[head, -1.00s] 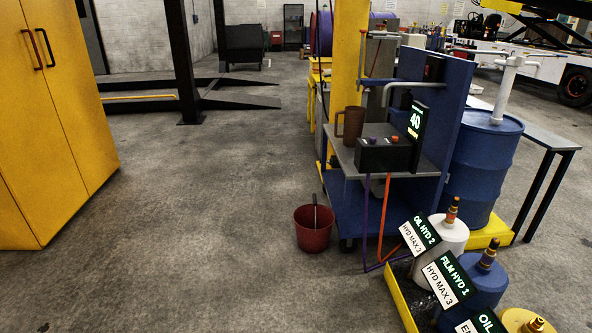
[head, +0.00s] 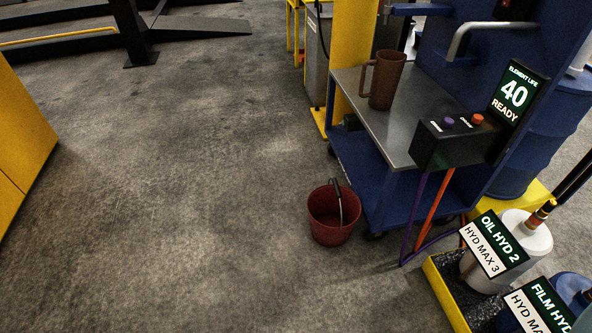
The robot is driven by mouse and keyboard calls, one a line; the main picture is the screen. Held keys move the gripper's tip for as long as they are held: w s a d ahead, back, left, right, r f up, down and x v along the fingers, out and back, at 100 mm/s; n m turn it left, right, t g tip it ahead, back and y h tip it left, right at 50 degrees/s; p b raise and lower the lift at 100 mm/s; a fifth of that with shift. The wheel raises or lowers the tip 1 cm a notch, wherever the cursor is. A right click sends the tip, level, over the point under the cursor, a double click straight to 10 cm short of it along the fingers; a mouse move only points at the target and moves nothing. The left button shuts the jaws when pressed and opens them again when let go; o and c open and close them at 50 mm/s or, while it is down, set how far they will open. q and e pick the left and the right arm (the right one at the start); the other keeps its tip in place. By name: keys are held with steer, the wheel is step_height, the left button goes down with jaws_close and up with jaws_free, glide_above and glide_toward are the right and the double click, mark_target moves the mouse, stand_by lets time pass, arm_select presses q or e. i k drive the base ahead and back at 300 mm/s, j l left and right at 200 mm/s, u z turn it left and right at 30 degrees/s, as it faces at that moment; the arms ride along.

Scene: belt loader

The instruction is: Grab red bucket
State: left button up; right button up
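The red bucket (head: 329,226) stands upright on the concrete floor, right of the middle of the head view. Its thin handle with a dark grip rises above the rim and crosses the opening. The inside looks dark and no contents can be made out. The bucket is just left of the blue cart's lower front corner, with a small gap. Neither of my grippers shows in the head view.
The blue cart (head: 376,196) carries a brown jug (head: 386,80) and a control box (head: 451,142). Purple and orange hoses hang beside it. Containers in a yellow tray (head: 446,300) stand lower right. A yellow cabinet (head: 22,145) is at left. The floor between is clear.

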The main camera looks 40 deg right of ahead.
mark_target(334, 209)
steer(key=i+j, duration=0.1)
steer(key=i, duration=0.95)
steer(key=i+z, duration=0.3)
steer(key=z, duration=0.2)
steer(key=i+j+z, duration=0.2)
steer(key=z, duration=0.25)
steer(key=i+j+z, duration=0.25)
steer(key=z, duration=0.25)
steer(key=i+j+z, duration=0.25)
steer(key=z, duration=0.2)
steer(key=i+j+z, duration=0.25)
steer(key=z, duration=0.15)
steer(key=i+j+z, duration=0.15)
steer(key=j+z, duration=0.3)
